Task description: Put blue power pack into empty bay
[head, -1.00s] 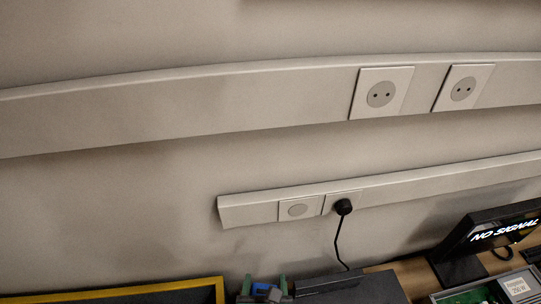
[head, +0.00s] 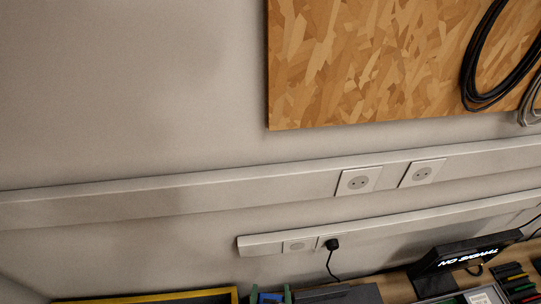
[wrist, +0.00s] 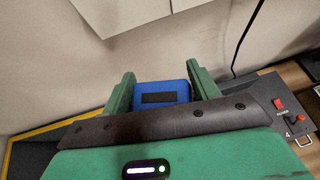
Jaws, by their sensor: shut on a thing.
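The blue power pack (wrist: 162,86) is between the green fingers of my gripper (wrist: 160,92) in the wrist view. The gripper is shut on it, and a dark panel shows on the pack's near face. In the head view the blue pack (head: 270,296) and the green fingertips of my gripper (head: 271,295) show only at the bottom edge. The pack's lower part is hidden. I cannot make out an empty bay in either view.
A dark unit (wrist: 278,110) with a red switch, a lever and a "4" stands right of my gripper. A yellow-edged tray (head: 150,297) lies left. A plug (head: 332,244) sits in the wall trunking behind.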

